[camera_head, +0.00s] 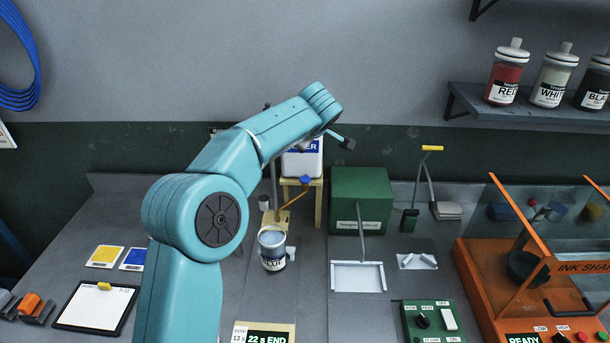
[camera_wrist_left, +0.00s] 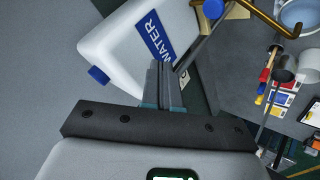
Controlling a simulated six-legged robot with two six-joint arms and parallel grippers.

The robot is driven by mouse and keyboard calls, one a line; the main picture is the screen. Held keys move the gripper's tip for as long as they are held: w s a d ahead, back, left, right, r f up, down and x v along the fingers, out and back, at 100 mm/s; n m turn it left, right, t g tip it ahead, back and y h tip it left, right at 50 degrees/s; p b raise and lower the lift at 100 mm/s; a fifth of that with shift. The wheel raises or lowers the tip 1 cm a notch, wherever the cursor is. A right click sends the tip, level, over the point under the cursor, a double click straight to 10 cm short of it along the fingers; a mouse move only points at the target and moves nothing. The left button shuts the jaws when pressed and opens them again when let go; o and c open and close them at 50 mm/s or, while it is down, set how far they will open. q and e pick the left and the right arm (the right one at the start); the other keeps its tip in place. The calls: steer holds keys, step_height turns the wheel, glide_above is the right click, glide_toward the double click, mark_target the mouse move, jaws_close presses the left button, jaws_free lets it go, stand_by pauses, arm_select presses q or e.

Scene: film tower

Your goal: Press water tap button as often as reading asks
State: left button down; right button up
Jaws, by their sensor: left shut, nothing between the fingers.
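The white water container (camera_head: 303,160) with a blue label stands on a wooden stand behind the bench's middle; my arm partly covers it. A blue tap button (camera_head: 306,181) shows at its lower front. In the left wrist view the container (camera_wrist_left: 118,48) looks tilted, with one blue cap (camera_wrist_left: 98,75) and another blue part by the brass pipe (camera_wrist_left: 213,8). My left gripper (camera_head: 345,142) is beside the container, high up; in the wrist view its fingers (camera_wrist_left: 165,72) are shut and empty, in front of the container. A display (camera_head: 268,337) reads "22 s END", beside "13 s". My right gripper is out of view.
A green box (camera_head: 361,200) is right of the stand. An orange ink shaker (camera_head: 530,270) stands at right, and a shelf (camera_head: 540,102) holds ink jars. A clipboard (camera_head: 97,308) lies at left.

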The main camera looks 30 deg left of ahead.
arm_select(q)
steer(key=shift+d, duration=0.15)
steer(key=b, duration=0.6)
glide_above(305, 181)
step_height(305, 181, down, 8)
steer(key=shift+r, duration=0.1)
steer(key=shift+w+f+b, duration=0.1)
steer(key=shift+f+b, duration=0.2)
steer(key=shift+f, duration=0.2)
stand_by(1.6)
steer(key=shift+f+b, duration=0.4)
steer(key=shift+b, duration=0.35)
steer(key=shift+f+b, duration=0.65)
steer(key=shift+b, duration=0.15)
stand_by(0.5)
steer(key=shift+r, duration=0.1)
steer(key=shift+r+p, duration=0.65)
steer(key=shift+r, duration=0.3)
